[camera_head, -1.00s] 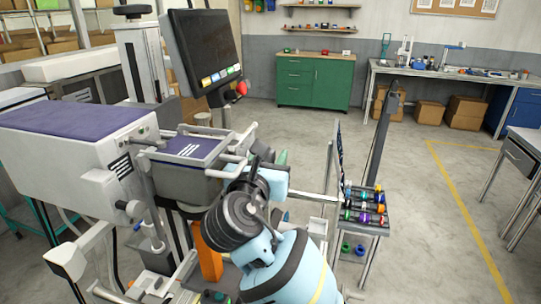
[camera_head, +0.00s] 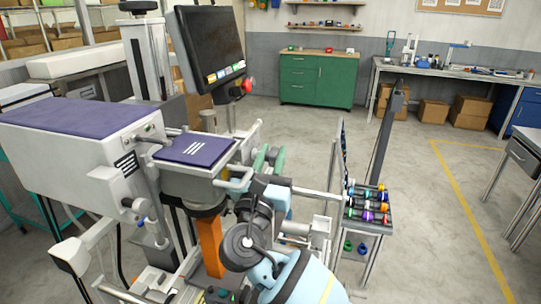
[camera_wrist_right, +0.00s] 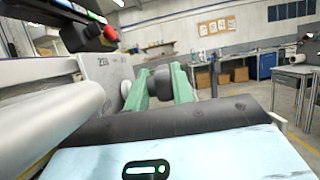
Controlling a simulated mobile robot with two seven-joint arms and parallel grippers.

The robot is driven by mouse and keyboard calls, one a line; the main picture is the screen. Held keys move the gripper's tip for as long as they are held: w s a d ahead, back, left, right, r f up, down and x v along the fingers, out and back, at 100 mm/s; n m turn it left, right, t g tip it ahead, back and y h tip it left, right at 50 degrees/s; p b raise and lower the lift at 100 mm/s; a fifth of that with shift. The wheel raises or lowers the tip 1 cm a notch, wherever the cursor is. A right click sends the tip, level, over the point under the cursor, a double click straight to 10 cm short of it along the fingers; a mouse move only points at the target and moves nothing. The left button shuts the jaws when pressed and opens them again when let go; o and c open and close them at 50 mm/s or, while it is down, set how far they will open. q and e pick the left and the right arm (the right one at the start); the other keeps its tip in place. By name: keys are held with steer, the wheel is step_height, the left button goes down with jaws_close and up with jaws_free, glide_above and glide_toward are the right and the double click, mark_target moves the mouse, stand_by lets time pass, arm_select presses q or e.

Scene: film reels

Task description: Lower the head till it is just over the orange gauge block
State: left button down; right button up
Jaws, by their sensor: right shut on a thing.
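The grey machine head (camera_head: 185,185) with a dark purple top pad sits left of centre in the head view. The orange gauge block (camera_head: 209,246) stands upright below it, partly covered by machine parts. A dark part lies between them in the picture, so I cannot tell the gap. My right gripper (camera_head: 269,159) is just right of the head, its green fingers partly hidden by my arm. In the right wrist view, the gripper (camera_wrist_right: 160,82) is shut on a dark grey rounded grip (camera_wrist_right: 161,80). My left gripper is out of view.
A monitor (camera_head: 209,45) with a red button stands above the head. A large white machine body (camera_head: 75,150) fills the left. A rack of coloured rolls (camera_head: 368,208) stands to the right. Open floor (camera_head: 430,220) lies beyond it.

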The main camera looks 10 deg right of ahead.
steer(key=shift+d+r+t+h, duration=0.25)
steer(key=shift+d+t+h, duration=0.15)
steer(key=shift+t, duration=0.2)
steer(key=shift+a+r, duration=0.1)
steer(key=shift+r, duration=0.05)
steer(key=o, duration=0.8)
steer(key=shift+s, duration=0.1)
steer(key=shift+f, duration=0.2)
steer(key=shift+f, duration=0.2)
